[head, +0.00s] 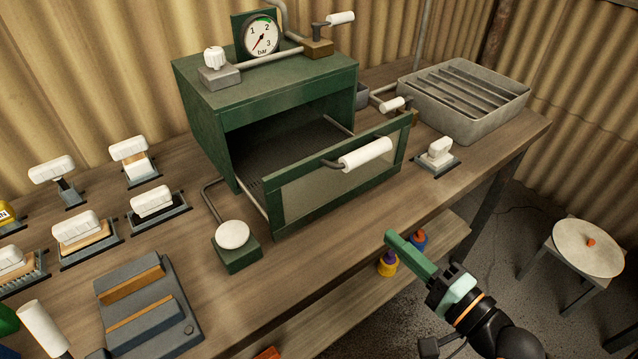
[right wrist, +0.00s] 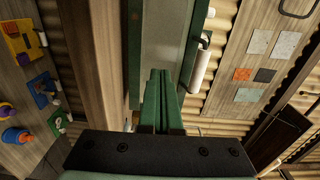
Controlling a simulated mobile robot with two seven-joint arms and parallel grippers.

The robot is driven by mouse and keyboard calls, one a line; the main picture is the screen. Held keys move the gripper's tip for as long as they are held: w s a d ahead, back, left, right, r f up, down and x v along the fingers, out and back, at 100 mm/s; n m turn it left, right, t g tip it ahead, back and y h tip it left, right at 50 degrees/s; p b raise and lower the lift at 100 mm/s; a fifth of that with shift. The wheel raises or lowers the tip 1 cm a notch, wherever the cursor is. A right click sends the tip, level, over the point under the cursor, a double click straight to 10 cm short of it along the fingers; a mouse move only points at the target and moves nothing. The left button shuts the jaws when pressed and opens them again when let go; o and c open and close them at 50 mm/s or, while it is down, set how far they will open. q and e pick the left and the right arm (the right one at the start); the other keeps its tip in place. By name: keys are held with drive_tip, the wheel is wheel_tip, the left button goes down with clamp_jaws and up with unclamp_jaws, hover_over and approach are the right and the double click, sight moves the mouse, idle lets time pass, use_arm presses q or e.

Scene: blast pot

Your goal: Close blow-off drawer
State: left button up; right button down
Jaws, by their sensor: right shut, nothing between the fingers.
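The green blow-off drawer (head: 345,178) is pulled out of the green cabinet (head: 290,85) on the workbench. Its front has a clear window and a white handle (head: 366,154) on a dark bracket. Dark space shows inside the cabinet behind the drawer front. My right gripper (head: 391,238) is shut and empty, in front of and below the drawer, apart from the handle in the head view. In the right wrist view its green fingers (right wrist: 160,88) are together, pointing toward the drawer front (right wrist: 165,45), with the white handle (right wrist: 201,70) to their right. My left gripper is not in view.
A grey slotted tray (head: 465,100) stands at the right of the workbench (head: 210,285). A round white pad (head: 233,235) is left of the drawer. Several white-handled brushes lie at left. A stool (head: 588,248) stands at right. Floor space is open in front of the bench.

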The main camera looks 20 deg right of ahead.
drive_tip(key=p, duration=0.1)
approach(332, 182)
drive_tip(key=x, duration=0.6)
drive_tip(key=shift+w+a+f, duration=0.1)
drive_tip(key=shift+w+a, duration=0.05)
drive_tip(key=shift+w, duration=0.25)
drive_tip(key=shift+w+a, duration=0.2)
drive_tip(key=shift+w, duration=0.35)
drive_tip(key=x, duration=1.4)
drive_tip(key=shift+w+a+b, duration=0.15)
drive_tip(key=shift+w+b, duration=0.2)
drive_tip(key=shift+s, duration=0.1)
